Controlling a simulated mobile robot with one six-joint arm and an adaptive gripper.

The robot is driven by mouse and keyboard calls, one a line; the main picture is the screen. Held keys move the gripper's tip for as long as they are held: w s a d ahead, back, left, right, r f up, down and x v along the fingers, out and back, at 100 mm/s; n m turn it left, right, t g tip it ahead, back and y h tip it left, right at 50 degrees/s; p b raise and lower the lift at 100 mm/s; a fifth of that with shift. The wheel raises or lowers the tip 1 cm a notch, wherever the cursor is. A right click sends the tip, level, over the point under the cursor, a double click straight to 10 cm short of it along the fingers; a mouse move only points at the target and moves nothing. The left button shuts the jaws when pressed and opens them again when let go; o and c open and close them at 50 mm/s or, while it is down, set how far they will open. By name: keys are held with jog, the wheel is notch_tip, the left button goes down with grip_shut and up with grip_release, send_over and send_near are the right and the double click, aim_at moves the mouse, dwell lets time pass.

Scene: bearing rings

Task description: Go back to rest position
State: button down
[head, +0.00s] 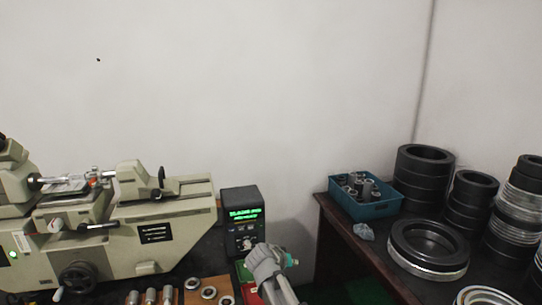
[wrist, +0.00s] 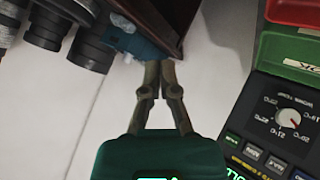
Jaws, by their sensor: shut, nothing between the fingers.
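My gripper (wrist: 160,72) shows in the wrist view with its two fingers together and nothing between them. It is in free air, apart from the objects around it. In the head view a grey part of my arm (head: 268,272) rises at the bottom centre, just in front of the black display box (head: 242,222) with green digits. I cannot make out the fingers in that view. The display box's panel with a knob (wrist: 290,118) is at the right of the wrist view.
A beige measuring machine (head: 155,235) stands at the left. Several small rings (head: 208,292) lie at the bottom. At the right, a dark table (head: 345,228) holds a blue crate (head: 365,208) of small parts and stacked black rings (head: 420,180). Red and green bins (wrist: 285,50) are beside the box.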

jog(key=s+d+f+g+y+p, duration=0.1)
jog(key=s+d+g+y, duration=0.2)
jog(key=s, duration=0.6)
jog(key=s+d+f+n+g+y+p, duration=0.1)
jog(key=s+d+f+g+y+p, duration=0.1)
jog(key=s+d, duration=0.5)
jog(key=s+g+y, duration=0.1)
jog(key=s+g, duration=0.1)
jog(key=shift+s+d+g+y, duration=0.15)
jog(key=shift+s+g+y, duration=0.05)
jog(key=shift+g+y, duration=0.1)
